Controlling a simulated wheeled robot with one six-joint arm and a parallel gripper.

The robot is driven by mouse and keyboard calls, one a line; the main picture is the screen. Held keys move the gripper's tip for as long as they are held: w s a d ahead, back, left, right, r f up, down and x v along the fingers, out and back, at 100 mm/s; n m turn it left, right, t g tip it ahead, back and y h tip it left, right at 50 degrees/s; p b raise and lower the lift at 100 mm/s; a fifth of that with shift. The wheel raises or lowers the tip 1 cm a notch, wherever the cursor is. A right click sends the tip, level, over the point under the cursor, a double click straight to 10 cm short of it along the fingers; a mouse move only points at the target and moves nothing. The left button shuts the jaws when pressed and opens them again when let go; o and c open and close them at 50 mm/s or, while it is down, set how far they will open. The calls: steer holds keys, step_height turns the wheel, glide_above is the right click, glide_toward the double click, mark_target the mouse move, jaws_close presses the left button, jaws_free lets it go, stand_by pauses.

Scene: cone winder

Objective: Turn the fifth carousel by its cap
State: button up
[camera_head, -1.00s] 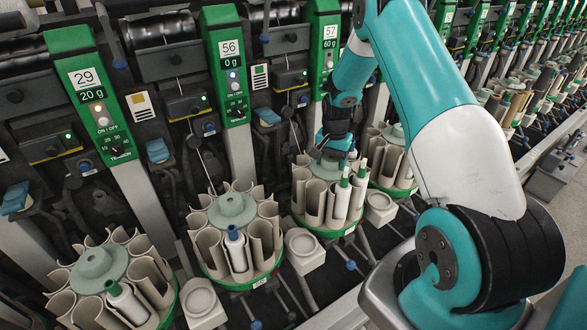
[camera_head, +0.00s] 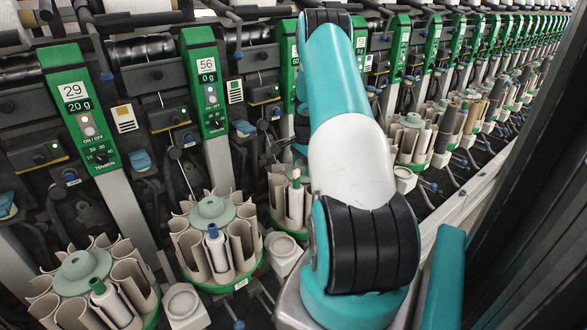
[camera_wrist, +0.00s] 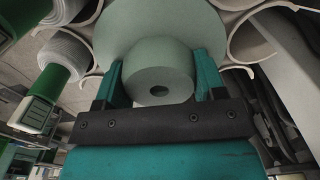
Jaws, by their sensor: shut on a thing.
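In the wrist view, the round grey-green cap (camera_wrist: 158,62) stands between the two teal fingers of my gripper (camera_wrist: 158,78). The fingers touch its sides, so my gripper is shut on it. The cap sits on a wide grey-green disc with pale curved carousel pockets (camera_wrist: 252,40) around it. In the head view, my arm covers most of the gripped area.
Two carousels (camera_head: 181,235) (camera_head: 60,312) with caps and bobbins stand to the left. More carousels (camera_head: 400,148) continue to the right. Pale square holders (camera_head: 183,304) sit between them. In the wrist view, a white-yarn bobbin (camera_wrist: 62,55) with a green end is close at left.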

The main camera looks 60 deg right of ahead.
steer(key=shift+w, duration=0.1)
stand_by(0.3)
steer(key=o, duration=1.3)
step_height(320, 180, up, 18)
steer(key=shift+f+b, duration=0.25)
steer(key=shift+b, duration=0.9)
